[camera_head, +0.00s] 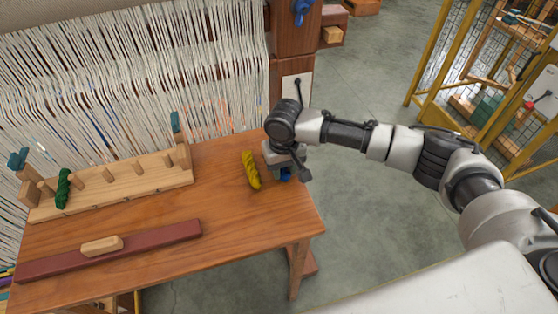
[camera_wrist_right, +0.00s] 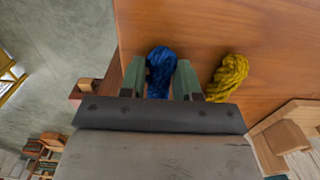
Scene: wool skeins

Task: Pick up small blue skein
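The small blue skein (camera_wrist_right: 160,68) lies between the two green fingers of my right gripper (camera_wrist_right: 160,80) in the right wrist view. The fingers stand on either side of it, close to its flanks; I cannot tell whether they press on it. In the head view my right gripper (camera_head: 284,168) points down at the right edge of the wooden table (camera_head: 215,215), and only a bit of the blue skein (camera_head: 287,175) shows beneath it. I cannot tell whether the skein touches the tabletop. My left gripper is in neither view.
A yellow skein (camera_head: 250,170) lies just left of my right gripper. A pegged wooden rack (camera_head: 120,184) with a dark green skein (camera_head: 63,188) stands at the back left. A dark red bar (camera_head: 150,240) lies in front. The table between is clear.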

